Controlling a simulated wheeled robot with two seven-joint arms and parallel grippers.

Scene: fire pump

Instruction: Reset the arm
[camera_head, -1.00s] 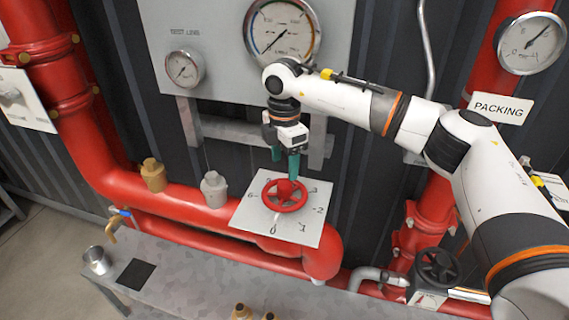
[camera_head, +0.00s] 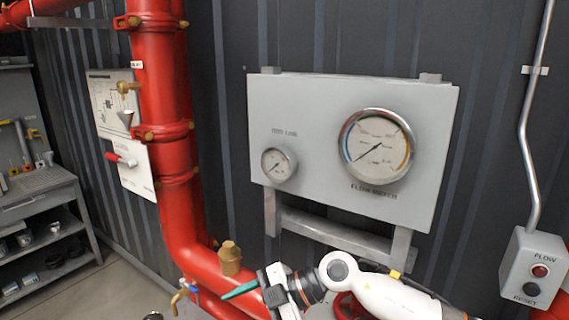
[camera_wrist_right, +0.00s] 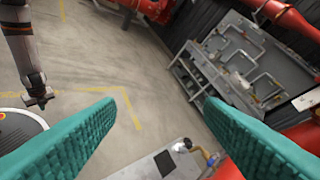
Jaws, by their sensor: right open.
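My right arm comes in along the bottom of the head view, and its gripper (camera_head: 240,290) points left in front of the red pipe. In the right wrist view the two teal fingers of this gripper (camera_wrist_right: 160,104) stand wide apart with nothing between them. The red handwheel (camera_head: 343,303) is mostly hidden behind my right arm. My left arm shows at the upper left of the wrist view, with its gripper (camera_wrist_right: 39,98) hanging down, too small to read. The left gripper is outside the head view.
A gauge panel (camera_head: 320,110) stands behind the arm, and a grey flow/reset box (camera_head: 535,268) is at the right. A red pipe (camera_head: 165,90) with a brass fitting (camera_head: 230,258) runs at the left. Open floor (camera_wrist_right: 150,75) shows in the wrist view.

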